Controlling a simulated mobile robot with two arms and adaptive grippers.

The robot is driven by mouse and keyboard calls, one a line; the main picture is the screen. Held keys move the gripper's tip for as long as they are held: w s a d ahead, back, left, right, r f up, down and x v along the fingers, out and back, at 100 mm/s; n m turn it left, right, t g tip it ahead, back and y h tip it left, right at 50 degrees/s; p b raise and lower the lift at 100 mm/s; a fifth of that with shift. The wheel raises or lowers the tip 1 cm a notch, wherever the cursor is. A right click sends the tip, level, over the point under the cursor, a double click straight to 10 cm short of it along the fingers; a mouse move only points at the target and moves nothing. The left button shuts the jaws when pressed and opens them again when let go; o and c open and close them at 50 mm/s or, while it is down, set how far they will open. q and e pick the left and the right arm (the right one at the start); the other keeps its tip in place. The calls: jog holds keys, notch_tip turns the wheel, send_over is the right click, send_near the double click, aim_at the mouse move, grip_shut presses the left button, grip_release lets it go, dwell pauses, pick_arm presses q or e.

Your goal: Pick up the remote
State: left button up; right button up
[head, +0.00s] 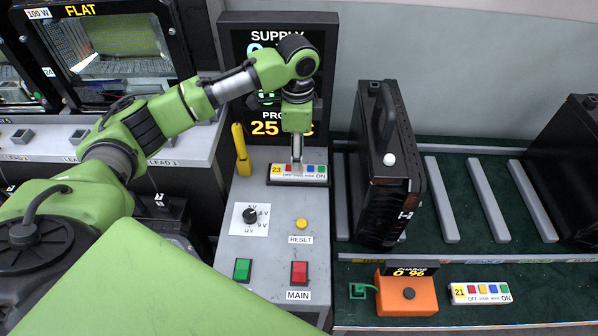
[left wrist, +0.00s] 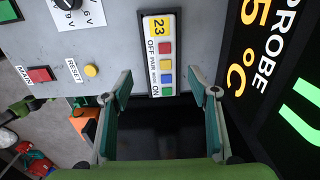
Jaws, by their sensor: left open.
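A white remote with a yellow 23 label and coloured buttons (head: 299,173) lies on the grey supply panel, below the display. It also shows in the left wrist view (left wrist: 158,55), lengthwise between and just beyond the fingertips. My left gripper (head: 297,157) points down at this remote in the head view. In the left wrist view my left gripper (left wrist: 160,88) is open, its teal finger pads apart on either side and nothing between them. A second, similar remote labelled 21 (head: 481,293) lies at the lower right.
The panel (head: 265,205) carries a knob (head: 250,215), a yellow reset button (head: 301,224), green and red switches, and a yellow upright piece (head: 241,150). A black housing (head: 390,165) stands on the slatted green bench to the right, near an orange charger box (head: 407,294).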

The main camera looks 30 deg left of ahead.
pick_arm(q)
jog(key=f, duration=0.2)
jog(key=f+p, duration=0.1)
jog(key=f, duration=0.1)
jog(key=shift+w+d+f, duration=0.1)
jog(key=shift+w+f, duration=0.1)
jog(key=shift+f, duration=0.65)
jog(key=c, duration=1.2)
